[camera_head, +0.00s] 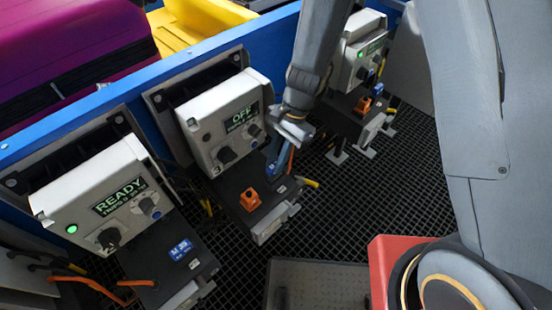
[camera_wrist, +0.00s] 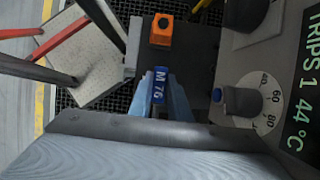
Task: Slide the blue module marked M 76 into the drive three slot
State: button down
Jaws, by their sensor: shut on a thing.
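The blue module marked M 76 (camera_wrist: 160,86) sits between the light blue fingers of my gripper (camera_wrist: 163,98) in the wrist view. The gripper is shut on it. In the head view my gripper (camera_head: 281,158) is over the back right part of the dark box (camera_head: 238,181) under the middle drive unit (camera_head: 212,128).
An orange block (camera_head: 250,198) stands on the same box, also seen in the wrist view (camera_wrist: 161,30). A knob (camera_wrist: 243,100) is close to the gripper's right. The left unit (camera_head: 104,195) reads READY and has a blue module M 29 (camera_head: 181,250). Another unit (camera_head: 363,50) stands right.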

jog(key=shift+f+b, duration=1.1)
jog(key=shift+f, duration=0.5)
jog(key=c, duration=1.6)
grip_release()
jog(key=b+v, duration=0.1)
jog(key=v, duration=0.6)
jog(key=shift+w+r, duration=0.1)
jog(key=shift+r, duration=0.25)
jog(key=shift+d, duration=0.1)
